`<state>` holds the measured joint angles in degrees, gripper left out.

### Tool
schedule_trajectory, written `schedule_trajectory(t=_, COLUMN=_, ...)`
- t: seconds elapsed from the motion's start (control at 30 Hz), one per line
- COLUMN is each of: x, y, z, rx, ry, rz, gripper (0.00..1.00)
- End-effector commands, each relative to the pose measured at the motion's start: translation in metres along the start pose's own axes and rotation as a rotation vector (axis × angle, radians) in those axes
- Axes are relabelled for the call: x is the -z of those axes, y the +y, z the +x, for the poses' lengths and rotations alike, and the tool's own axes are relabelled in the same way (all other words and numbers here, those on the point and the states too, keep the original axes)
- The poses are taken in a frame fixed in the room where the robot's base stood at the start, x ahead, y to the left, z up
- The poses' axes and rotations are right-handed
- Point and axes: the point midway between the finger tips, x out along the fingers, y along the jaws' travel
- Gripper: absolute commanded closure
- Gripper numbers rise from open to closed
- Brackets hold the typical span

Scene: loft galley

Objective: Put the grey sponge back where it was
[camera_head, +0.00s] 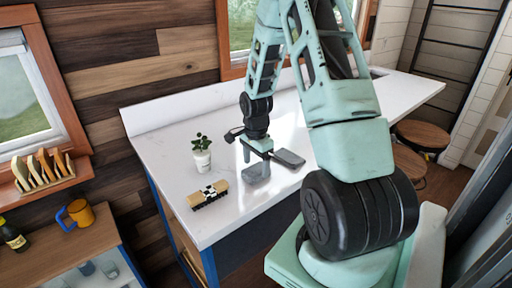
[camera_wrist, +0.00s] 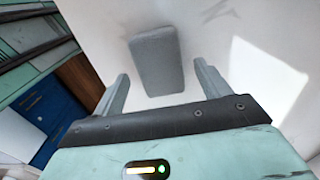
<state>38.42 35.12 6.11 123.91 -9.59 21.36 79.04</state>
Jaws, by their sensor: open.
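The grey sponge (camera_wrist: 157,60) is a rounded block against the white counter in the wrist view. In the head view, the sponge (camera_head: 257,174) appears just under my gripper (camera_head: 257,156). My gripper is open and points down over the counter. In the wrist view, the two fingers (camera_wrist: 160,88) stand apart on either side of the sponge's lower end, with visible gaps. I cannot tell whether the fingertips reach down to its height.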

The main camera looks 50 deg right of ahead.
Motion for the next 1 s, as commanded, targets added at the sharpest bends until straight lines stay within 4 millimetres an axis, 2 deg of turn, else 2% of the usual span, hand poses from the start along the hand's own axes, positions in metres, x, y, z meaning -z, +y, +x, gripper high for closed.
schedule_trajectory(t=0.4, x=0.000, y=-0.001, z=-0.074, rx=0.005, ry=0.002, rz=-0.002, gripper=0.24)
schedule_trajectory(t=0.6, x=0.000, y=-0.001, z=-0.093, rx=0.002, ry=0.001, rz=0.000, gripper=0.24)
schedule_trajectory(t=0.77, x=-0.002, y=0.000, z=-0.097, rx=0.000, ry=-0.001, rz=-0.006, gripper=0.24)
schedule_trajectory(t=0.87, x=-0.022, y=-0.001, z=-0.099, rx=0.003, ry=-0.006, rz=-0.086, gripper=0.24)
schedule_trajectory(t=0.97, x=-0.074, y=0.000, z=-0.105, rx=0.012, ry=-0.017, rz=-0.302, gripper=0.24)
schedule_trajectory(t=1.0, x=-0.103, y=0.004, z=-0.109, rx=0.018, ry=-0.023, rz=-0.428, gripper=0.24)
